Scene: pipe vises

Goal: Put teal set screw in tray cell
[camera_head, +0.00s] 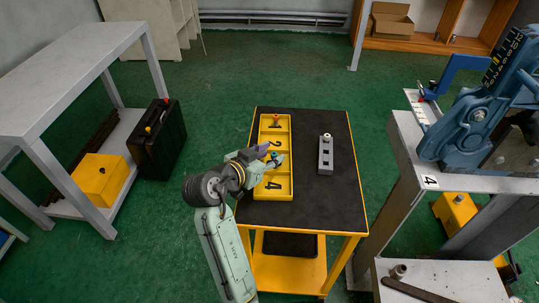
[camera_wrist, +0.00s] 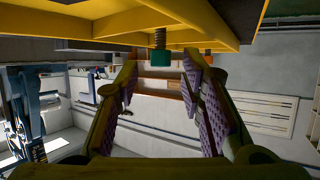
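My gripper (camera_wrist: 160,68) is open, with purple-padded fingers on either side of the screw and visible gaps between. In the head view my gripper (camera_head: 270,155) is over the tray's middle cells and partly hides them. I cannot tell whether the screw touches the tray floor.
A grey block with holes (camera_head: 326,157) stands right of the tray. A small orange-red piece (camera_head: 275,118) is in cell 1. A blue vise (camera_head: 475,125) is on a bench at the right. The cart top (camera_head: 340,195) is clear around the tray and block.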

